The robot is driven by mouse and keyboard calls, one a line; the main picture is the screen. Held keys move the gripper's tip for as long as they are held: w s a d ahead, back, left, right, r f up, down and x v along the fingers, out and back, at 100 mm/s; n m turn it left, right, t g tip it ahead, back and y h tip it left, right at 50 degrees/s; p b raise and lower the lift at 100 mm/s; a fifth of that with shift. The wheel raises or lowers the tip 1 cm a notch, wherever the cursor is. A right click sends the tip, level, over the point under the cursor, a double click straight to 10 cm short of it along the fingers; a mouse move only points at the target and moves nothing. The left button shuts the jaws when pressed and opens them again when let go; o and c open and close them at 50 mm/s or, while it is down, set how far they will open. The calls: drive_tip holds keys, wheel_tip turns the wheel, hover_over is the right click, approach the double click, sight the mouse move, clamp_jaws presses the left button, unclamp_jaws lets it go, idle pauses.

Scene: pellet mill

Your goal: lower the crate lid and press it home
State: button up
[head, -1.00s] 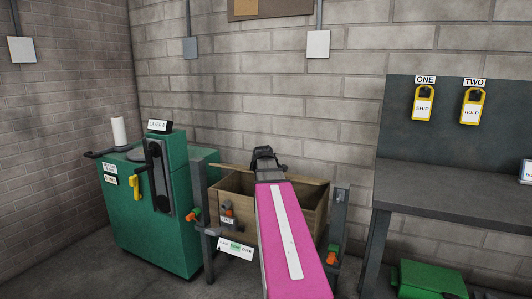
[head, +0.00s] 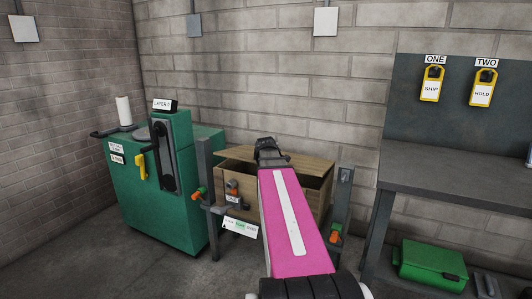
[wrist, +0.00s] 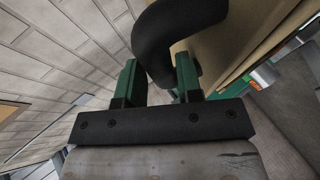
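The wooden crate (head: 236,179) stands on the floor between two dark posts. Its lid (head: 312,167) is a flat wooden board, tilted above the crate with a dark gap under it at the right. The lid also shows in the wrist view (wrist: 235,45) at the right. A thick black curved handle (wrist: 165,35) rises beside the board. My gripper (head: 266,146) is over the lid, at the end of my pink arm. My arm hides part of the crate front.
Posts with orange-and-green latches (head: 201,193) (head: 336,234) flank the crate. A green machine (head: 150,200) with a yellow handle stands left. A grey bench (head: 450,185) stands right, with a green box (head: 432,262) below. Bare floor lies in front of the machine.

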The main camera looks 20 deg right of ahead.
drive_tip(key=shift+o, duration=1.2)
drive_tip(key=shift+s, duration=0.1)
drive_tip(key=v, duration=1)
drive_tip(key=shift+s+a+r, duration=0.15)
drive_tip(key=shift+s+r, duration=0.05)
drive_tip(key=shift+s, duration=0.05)
